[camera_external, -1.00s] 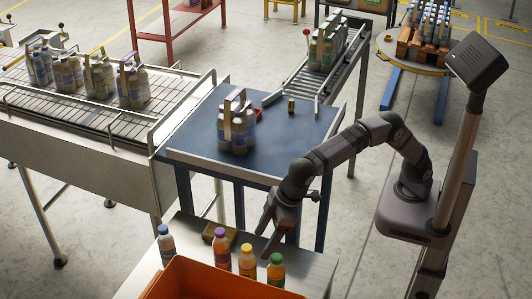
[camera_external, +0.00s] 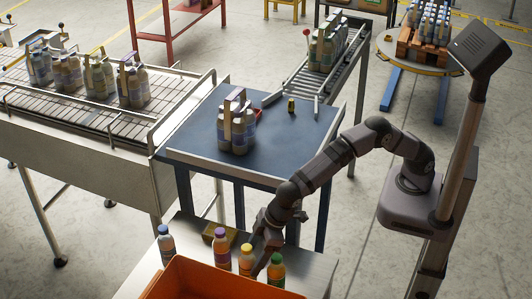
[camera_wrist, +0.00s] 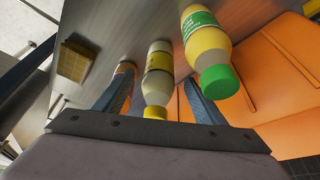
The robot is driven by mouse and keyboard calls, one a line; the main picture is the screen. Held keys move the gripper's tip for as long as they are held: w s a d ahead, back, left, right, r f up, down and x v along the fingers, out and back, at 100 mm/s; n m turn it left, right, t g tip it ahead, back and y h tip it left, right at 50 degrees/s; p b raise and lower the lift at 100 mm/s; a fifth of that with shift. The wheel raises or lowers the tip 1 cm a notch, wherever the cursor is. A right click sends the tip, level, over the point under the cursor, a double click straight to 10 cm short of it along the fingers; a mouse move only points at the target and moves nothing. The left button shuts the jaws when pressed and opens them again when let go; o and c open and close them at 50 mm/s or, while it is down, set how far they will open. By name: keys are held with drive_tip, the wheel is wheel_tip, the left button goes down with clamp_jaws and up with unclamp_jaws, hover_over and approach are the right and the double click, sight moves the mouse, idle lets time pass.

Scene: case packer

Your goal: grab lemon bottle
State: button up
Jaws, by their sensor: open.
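The lemon bottle, which I take to be the one with the yellow cap (camera_external: 246,261), stands on the bench behind the orange crate. In the wrist view the yellow-capped bottle (camera_wrist: 157,80) shows between my two fingers, with a pale body and a yellow label. My gripper (camera_external: 259,258) is open and low over the bottles, with its fingers partly in front of the yellow-capped one. In the wrist view my gripper (camera_wrist: 158,92) has a finger on each side of that bottle, with space visible between. I cannot tell whether either finger touches it.
A green-capped bottle (camera_external: 276,271) stands close to the right, just outside my right finger in the wrist view (camera_wrist: 207,50). Purple-capped (camera_external: 221,247) and blue-capped (camera_external: 167,245) bottles stand left. The orange crate (camera_external: 200,281) is in front. A yellow pad (camera_wrist: 74,62) lies behind.

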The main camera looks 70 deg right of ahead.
sight(245, 247)
drive_tip(key=shift+p+x, duration=0.75)
drive_tip(key=shift+x, duration=1.1)
drive_tip(key=shift+r, duration=0.1)
drive_tip(key=c, duration=1.4)
drive_tip(key=shift+o, duration=0.2)
drive_tip(key=shift+r, duration=0.1)
wheel_tip(245, 247, up, 10)
drive_tip(key=b, duration=0.3)
